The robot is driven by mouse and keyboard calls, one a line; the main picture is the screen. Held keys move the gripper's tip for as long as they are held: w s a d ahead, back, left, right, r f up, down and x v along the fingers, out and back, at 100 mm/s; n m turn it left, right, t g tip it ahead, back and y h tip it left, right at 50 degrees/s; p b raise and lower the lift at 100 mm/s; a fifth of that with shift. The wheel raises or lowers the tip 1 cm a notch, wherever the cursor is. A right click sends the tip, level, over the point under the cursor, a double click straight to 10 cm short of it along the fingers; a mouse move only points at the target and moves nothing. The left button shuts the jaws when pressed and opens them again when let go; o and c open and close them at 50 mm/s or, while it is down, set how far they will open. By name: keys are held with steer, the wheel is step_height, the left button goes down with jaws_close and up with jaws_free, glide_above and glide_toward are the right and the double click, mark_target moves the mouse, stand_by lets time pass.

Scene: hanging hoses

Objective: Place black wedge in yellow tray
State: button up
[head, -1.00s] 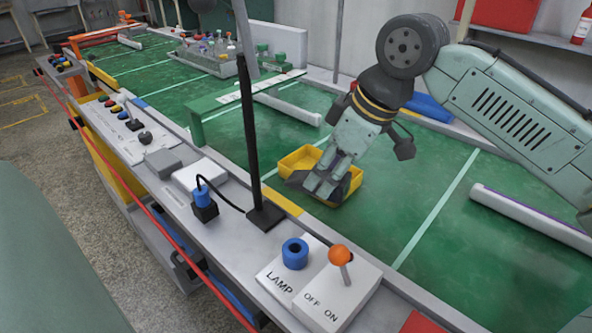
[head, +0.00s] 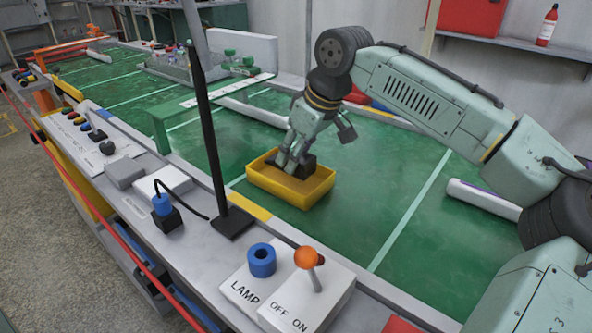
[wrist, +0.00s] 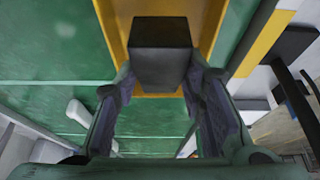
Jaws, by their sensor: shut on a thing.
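The black wedge (head: 308,165) is held between the fingers of my gripper (head: 293,163). In the head view it sits within the far part of the yellow tray (head: 306,200), partly hidden by the fingers. I cannot tell whether it touches the tray floor. In the wrist view the black wedge (wrist: 161,55) shows as a dark block between the two fingertips of my gripper (wrist: 162,78), with the yellow tray (wrist: 113,25) behind it. The tray lies on the green table top.
A thin black post (head: 205,120) stands on the table's near edge, left of the tray. A green bridge-like stand (head: 165,125) is farther left. The lamp switch box (head: 310,295) is in front. Green surface (head: 375,175) right of the tray is clear.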

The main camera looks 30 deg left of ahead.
mark_target(297, 169)
steer(key=shift+f, duration=1.8)
steer(key=shift+f, duration=0.2)
steer(key=o, duration=1.2)
steer(key=shift+r, duration=0.15)
steer(key=v, duration=1.2)
steer(key=shift+r, duration=0.1)
